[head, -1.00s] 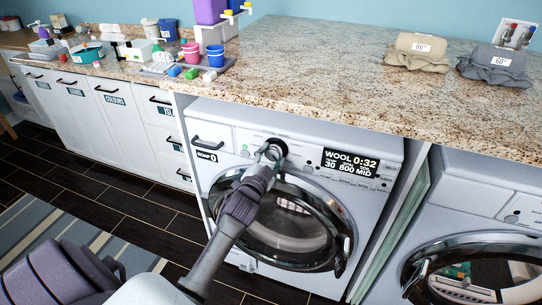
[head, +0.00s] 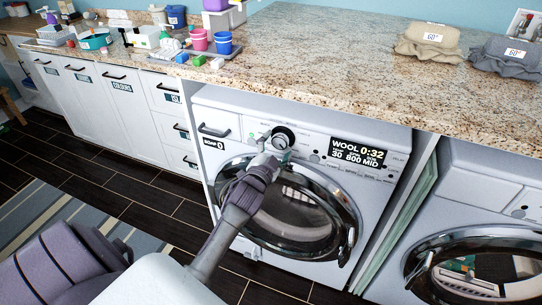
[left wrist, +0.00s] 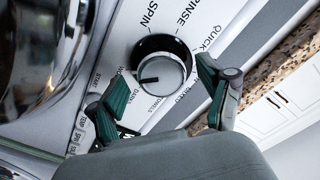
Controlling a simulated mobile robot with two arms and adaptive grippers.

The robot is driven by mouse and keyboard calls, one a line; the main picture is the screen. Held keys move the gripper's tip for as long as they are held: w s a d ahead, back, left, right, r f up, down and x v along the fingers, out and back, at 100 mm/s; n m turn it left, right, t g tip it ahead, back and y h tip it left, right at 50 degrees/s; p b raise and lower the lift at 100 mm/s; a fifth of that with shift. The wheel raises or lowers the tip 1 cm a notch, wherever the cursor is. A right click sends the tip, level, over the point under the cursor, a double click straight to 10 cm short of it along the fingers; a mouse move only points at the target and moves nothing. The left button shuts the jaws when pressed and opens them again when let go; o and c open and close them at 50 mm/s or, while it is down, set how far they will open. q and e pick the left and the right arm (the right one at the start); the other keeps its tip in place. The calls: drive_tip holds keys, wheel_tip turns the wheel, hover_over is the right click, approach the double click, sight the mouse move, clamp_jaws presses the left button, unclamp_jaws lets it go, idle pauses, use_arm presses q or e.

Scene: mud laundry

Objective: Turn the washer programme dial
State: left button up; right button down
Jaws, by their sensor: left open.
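The programme dial (head: 283,138), a black knob with a silver face, sits on the white washer's (head: 330,122) panel. The washer display (head: 357,153) reads WOOL 0:32, 30, 800, MID. My left gripper (head: 270,148) is open just in front of and below the dial. In the wrist view its green-padded fingers (left wrist: 163,90) are spread on either side, apart from the dial. My right gripper is not in view.
The round washer door (head: 300,205) is shut below the panel. A granite worktop (head: 330,60) overhangs the washer. A second machine (head: 480,215) stands to the right. White drawers (head: 90,100) stand to the left, with tiled floor in front.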

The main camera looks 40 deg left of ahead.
use_arm(q)
drive_tip(key=v, duration=1.1)
drive_tip(key=shift+s, duration=0.2)
drive_tip(key=shift+d, duration=0.1)
drive_tip(key=s+d+f+n+g+h, duration=0.1)
drive_tip(key=s+d+f+g, duration=0.25)
drive_tip(key=f, duration=0.85)
drive_tip(key=s+d+f+g+h, duration=0.15)
drive_tip(key=s+f, duration=0.25)
drive_tip(key=f, duration=0.8)
drive_tip(key=s+d+f+n+g+h, duration=0.1)
drive_tip(key=s+d+f+g, duration=0.25)
drive_tip(key=f, duration=0.85)
drive_tip(key=s+d+f+g, duration=0.1)
drive_tip(key=s+f+g, duration=0.1)
drive_tip(key=s+f, duration=0.4)
drive_tip(key=s+d+f+g, duration=0.1)
drive_tip(key=s+f+g, duration=0.2)
drive_tip(key=s, duration=1)
drive_tip(key=s+d+f+n+g, duration=0.1)
drive_tip(key=s+f+g, duration=0.2)
drive_tip(key=s+f, duration=0.5)
drive_tip(key=shift+s+f, duration=0.3)
drive_tip(key=shift+s, duration=0.95)
